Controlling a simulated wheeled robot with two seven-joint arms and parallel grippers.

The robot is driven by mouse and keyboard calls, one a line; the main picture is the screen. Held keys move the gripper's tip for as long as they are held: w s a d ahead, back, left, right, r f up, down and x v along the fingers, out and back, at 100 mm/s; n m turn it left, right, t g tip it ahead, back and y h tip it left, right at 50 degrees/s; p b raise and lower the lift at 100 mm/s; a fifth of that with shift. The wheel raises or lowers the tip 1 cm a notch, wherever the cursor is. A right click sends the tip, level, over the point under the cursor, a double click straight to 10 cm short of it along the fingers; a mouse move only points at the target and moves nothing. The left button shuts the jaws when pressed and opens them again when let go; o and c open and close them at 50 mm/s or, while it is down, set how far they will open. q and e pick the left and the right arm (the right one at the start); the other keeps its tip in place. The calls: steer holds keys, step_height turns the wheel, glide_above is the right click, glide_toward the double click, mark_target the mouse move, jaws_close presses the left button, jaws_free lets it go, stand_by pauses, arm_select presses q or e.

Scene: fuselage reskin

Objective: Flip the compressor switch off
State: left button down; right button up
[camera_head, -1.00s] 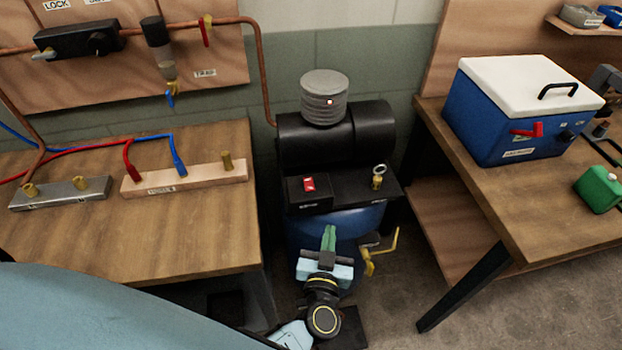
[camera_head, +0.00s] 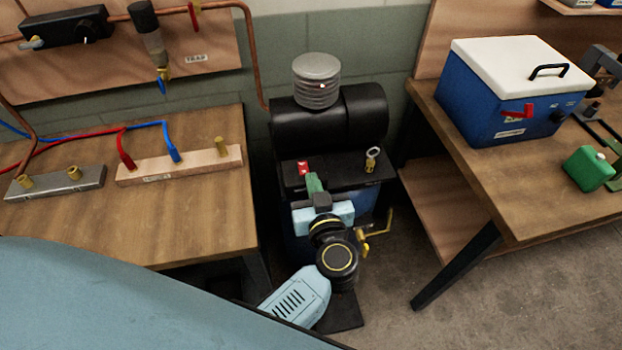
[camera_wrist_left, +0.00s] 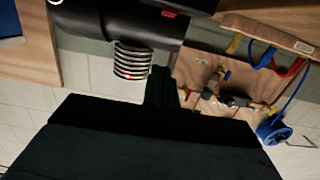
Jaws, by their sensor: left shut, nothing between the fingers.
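The compressor (camera_head: 330,118) stands between the two benches, with a black motor housing on top and a blue tank below. Its red switch (camera_head: 303,168) sits on the black box at the front left of its top. My left gripper (camera_head: 314,180) is shut and empty, its green fingertips just below and right of the switch in the head view. I cannot tell whether they touch it. In the left wrist view the dark fingers (camera_wrist_left: 160,88) point at the compressor, and a red patch, perhaps the switch (camera_wrist_left: 172,13), shows at the top edge. My right gripper is not in view.
A ribbed grey filter (camera_head: 317,82) rises from the compressor, and a ring-topped brass valve (camera_head: 372,160) is right of the switch. A yellow-handled valve (camera_head: 368,243) sticks out low at the right. The left bench (camera_head: 190,215) holds manifolds; the right bench holds a blue cooler (camera_head: 500,105).

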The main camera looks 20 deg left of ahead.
arm_select(q)
glide_above(305, 168)
steer(key=s, duration=0.1)
steer(key=shift+s+d+f+b, duration=0.2)
steer(key=shift+d+f+b, duration=0.15)
steer(key=shift+f, duration=0.35)
step_height(305, 168, down, 3)
steer(key=shift+r+b, duration=0.15)
steer(key=shift+b, duration=0.45)
steer(key=shift+f, duration=0.5)
steer(key=shift+a, duration=0.1)
